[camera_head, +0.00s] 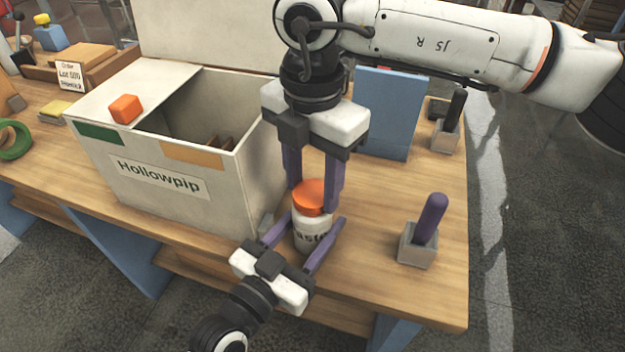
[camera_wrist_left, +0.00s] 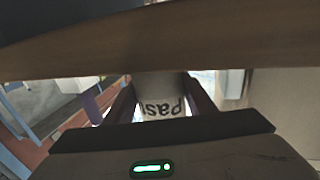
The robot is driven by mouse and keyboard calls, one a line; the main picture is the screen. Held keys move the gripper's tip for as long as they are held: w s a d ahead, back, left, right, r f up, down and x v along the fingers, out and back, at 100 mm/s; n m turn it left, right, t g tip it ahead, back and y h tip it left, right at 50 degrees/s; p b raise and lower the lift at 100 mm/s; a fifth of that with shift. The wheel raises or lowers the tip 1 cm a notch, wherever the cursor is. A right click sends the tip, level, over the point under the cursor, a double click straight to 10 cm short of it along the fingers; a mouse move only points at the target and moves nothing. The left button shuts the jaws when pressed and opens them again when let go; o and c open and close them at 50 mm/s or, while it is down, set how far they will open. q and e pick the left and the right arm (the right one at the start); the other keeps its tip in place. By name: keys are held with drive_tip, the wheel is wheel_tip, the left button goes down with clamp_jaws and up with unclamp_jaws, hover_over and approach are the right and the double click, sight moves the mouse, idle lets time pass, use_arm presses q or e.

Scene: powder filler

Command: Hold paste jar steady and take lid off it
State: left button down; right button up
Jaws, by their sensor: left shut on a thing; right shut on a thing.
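The paste jar (camera_head: 312,232) is white with dark lettering and stands upright on the wooden table near its front edge. Its orange lid (camera_head: 311,197) sits on top of the jar. My left gripper (camera_head: 306,232) comes in low from the front, with its purple fingers shut on the jar's body from both sides. The left wrist view shows the jar (camera_wrist_left: 163,104) between the dark fingers, its top hidden. My right gripper (camera_head: 312,196) points down from above, its purple fingers shut on the lid. Whether the lid has turned cannot be told.
A large white box (camera_head: 160,187) labelled Hollowpip stands close to the left, with an orange cube (camera_head: 125,109) on its lid flap. A grey holder with a purple handle (camera_head: 432,216) stands to the right. A blue panel (camera_head: 388,112) stands behind. Table between jar and holder is clear.

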drive_tip(key=n, duration=2.6)
drive_tip(key=shift+r+n, duration=0.1)
drive_tip(key=shift+n, duration=0.2)
drive_tip(key=n, duration=1)
drive_tip(key=shift+n, duration=0.4)
drive_tip(key=n, duration=0.6)
drive_tip(key=shift+s+n, duration=0.1)
drive_tip(key=shift+n, duration=0.2)
drive_tip(key=n, duration=0.5)
